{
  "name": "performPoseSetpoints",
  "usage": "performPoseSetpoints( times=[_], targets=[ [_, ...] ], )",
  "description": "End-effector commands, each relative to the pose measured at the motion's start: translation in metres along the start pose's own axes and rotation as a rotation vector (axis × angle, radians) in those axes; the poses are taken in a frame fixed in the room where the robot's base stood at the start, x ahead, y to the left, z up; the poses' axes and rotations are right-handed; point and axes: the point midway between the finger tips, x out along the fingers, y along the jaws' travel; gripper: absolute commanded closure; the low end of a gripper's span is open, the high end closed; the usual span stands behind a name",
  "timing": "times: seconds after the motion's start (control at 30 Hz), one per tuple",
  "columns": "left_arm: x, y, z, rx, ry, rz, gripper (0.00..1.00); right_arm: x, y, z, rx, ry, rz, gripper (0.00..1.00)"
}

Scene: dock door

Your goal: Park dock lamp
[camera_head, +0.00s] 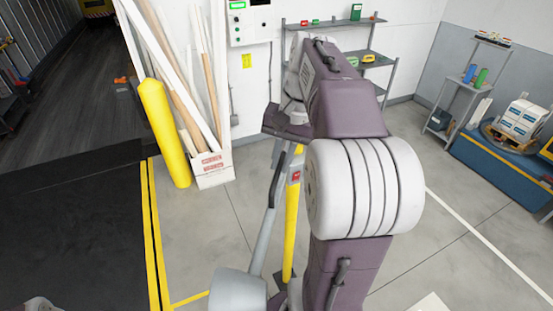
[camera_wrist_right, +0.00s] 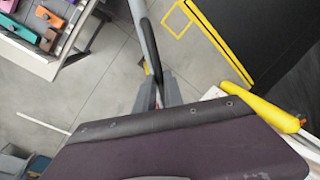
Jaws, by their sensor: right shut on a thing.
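A grey arm bar (camera_head: 262,235), which looks like the dock lamp's arm, rises from a rounded pale grey part (camera_head: 237,291) at the bottom of the head view. It has a dark grip (camera_head: 272,190) near its upper end. My right gripper (camera_wrist_right: 158,92) is shut on this dark grip in the wrist view, where the bar (camera_wrist_right: 141,25) runs up to the top edge. In the head view my right wrist partly hides the hold. My left gripper is not in view.
A thick yellow bollard (camera_head: 163,130) and a box of long boards (camera_head: 212,172) stand to the left. Shelves (camera_head: 345,55) are on the back wall. A blue platform (camera_head: 490,165) with stacked goods is at the right. The grey floor (camera_head: 460,235) between is mostly open.

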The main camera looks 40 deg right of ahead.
Motion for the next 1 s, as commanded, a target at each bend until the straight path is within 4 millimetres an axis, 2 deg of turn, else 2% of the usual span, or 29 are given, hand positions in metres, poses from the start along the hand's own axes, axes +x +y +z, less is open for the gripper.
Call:
performPoseSetpoints(
  times=[0.23,0.27,0.33,0.7,0.77,1.0],
  targets=[
    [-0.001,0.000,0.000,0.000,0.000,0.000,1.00,-0.003,-0.002,-0.002,-0.001,0.013,-0.005,1.00],
    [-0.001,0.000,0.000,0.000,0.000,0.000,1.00,-0.003,-0.002,-0.002,-0.001,0.014,-0.005,0.85],
    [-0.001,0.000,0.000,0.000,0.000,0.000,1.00,-0.003,-0.002,-0.002,-0.001,0.013,-0.005,0.66],
    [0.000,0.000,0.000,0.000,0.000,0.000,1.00,-0.005,-0.001,-0.002,0.001,0.009,-0.003,0.66],
    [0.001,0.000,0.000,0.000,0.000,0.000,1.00,-0.012,-0.001,-0.002,0.001,0.010,-0.003,0.66],
    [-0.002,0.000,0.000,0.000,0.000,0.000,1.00,-0.060,-0.001,-0.002,0.001,0.011,-0.004,0.66]
  ],
)
